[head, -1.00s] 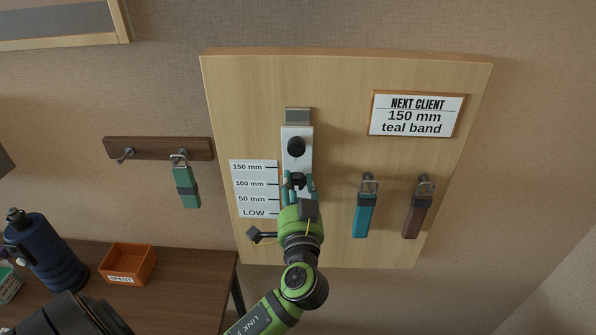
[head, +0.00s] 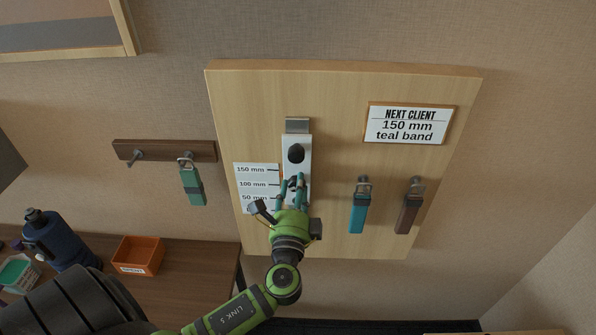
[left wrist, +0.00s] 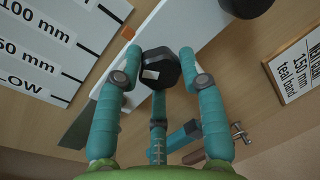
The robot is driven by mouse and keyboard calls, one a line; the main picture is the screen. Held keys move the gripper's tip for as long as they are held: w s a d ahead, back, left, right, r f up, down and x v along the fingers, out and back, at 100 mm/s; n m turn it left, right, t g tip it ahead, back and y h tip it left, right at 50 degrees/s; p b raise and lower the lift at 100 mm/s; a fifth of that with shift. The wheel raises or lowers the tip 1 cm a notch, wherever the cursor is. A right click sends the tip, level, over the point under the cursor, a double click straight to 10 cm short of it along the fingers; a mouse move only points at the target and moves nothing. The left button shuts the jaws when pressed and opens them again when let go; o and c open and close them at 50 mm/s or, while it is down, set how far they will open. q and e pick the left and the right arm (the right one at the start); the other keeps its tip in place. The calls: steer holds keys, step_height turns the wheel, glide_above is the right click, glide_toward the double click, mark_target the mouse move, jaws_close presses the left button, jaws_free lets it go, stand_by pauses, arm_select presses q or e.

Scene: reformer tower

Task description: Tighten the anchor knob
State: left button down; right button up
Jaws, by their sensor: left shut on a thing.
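A white carriage plate (head: 297,143) sits on a metal rail on the wooden board. Its upper part bears a round black knob (head: 296,154). A smaller faceted black knob (left wrist: 160,68) with a pale mark sits lower on the plate. My left gripper (left wrist: 160,72) is shut on this lower knob, its teal fingers on opposite sides. In the head view my left gripper (head: 291,182) largely covers the lower knob. The scale label (head: 256,184) with 150, 100 and 50 mm lines is left of the plate, its LOW line hidden there. My right gripper is not in view.
A teal band (head: 358,215) and a brown band (head: 408,217) hang on the board's right. A green band (head: 192,186) hangs on the wall rack. A "NEXT CLIENT 150 mm teal band" sign (head: 409,123) is at upper right. An orange tray (head: 138,256) and blue bottle (head: 60,243) stand lower left.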

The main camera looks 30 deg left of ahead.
arm_select(q)
steer(key=shift+a+r+m, duration=0.2)
steer(key=shift+a+m, duration=0.05)
steer(key=shift+m, duration=0.95)
steer(key=m+h, duration=0.1)
steer(key=m, duration=0.3)
steer(key=shift+m, duration=0.3)
steer(key=shift+c, duration=2.1)
jaws_free()
steer(key=shift+s+a, duration=0.1)
steer(key=shift+s, duration=0.05)
steer(key=shift+f, duration=0.1)
steer(key=shift+d, duration=0.2)
steer(key=shift+b+v, duration=0.55)
steer(key=shift+v, duration=2.45)
